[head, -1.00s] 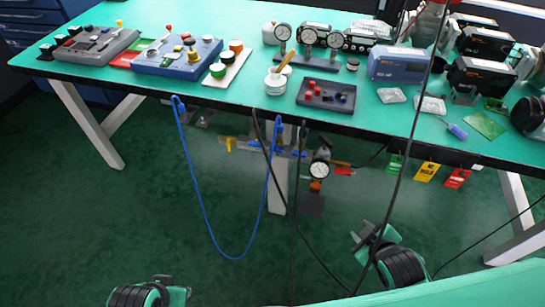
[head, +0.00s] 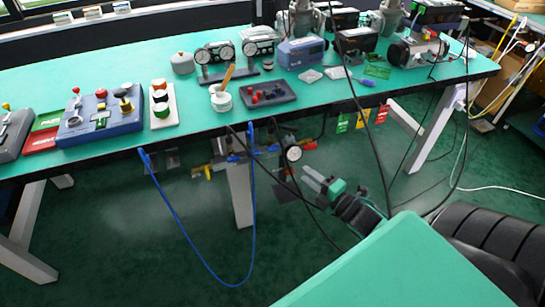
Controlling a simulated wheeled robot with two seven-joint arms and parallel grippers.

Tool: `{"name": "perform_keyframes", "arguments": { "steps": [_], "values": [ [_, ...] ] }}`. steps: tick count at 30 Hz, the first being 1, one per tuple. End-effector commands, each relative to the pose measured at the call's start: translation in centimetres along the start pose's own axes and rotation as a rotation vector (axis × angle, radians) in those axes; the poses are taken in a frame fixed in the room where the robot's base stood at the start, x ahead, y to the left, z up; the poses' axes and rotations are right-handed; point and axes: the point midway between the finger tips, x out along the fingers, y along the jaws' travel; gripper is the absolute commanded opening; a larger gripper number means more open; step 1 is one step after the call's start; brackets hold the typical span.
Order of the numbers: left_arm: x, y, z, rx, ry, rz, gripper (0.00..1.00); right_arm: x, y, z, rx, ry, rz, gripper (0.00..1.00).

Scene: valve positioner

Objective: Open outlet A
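A small pipe manifold (head: 238,157) hangs under the front edge of the bench. It has a yellow handle (head: 207,172) at its left, blue parts along the middle and a red handle (head: 310,146) at its right. A round white-faced gauge (head: 293,153) sits near its right end. I cannot read which part is outlet A or how its handle stands. My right gripper (head: 308,179) is just below and right of the gauge, with its fingers pointing up and left. It appears to hold nothing; its finger gap is too small to judge. My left gripper is out of view.
A blue hose (head: 190,248) loops down below the bench, and black cables (head: 384,130) hang near my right arm. Green, yellow and red tags (head: 361,117) hang from the bench edge. The green bench top (head: 210,118) carries several instruments. A bench leg (head: 240,195) stands behind the manifold.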

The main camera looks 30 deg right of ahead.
Motion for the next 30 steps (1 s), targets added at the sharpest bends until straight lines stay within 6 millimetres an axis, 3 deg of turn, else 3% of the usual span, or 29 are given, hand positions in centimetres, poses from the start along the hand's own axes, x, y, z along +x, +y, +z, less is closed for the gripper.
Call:
{"name": "perform_keyframes", "arguments": {
  "steps": [21, 30],
  "values": [
    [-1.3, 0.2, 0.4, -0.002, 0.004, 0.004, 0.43, 10.4, 0.1, 0.0, 0.003, -0.001, 0.001, 0.31],
    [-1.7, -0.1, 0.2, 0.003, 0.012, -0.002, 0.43, 13.0, -0.1, -0.1, 0.004, -0.001, -0.002, 0.31]
  ]
}}
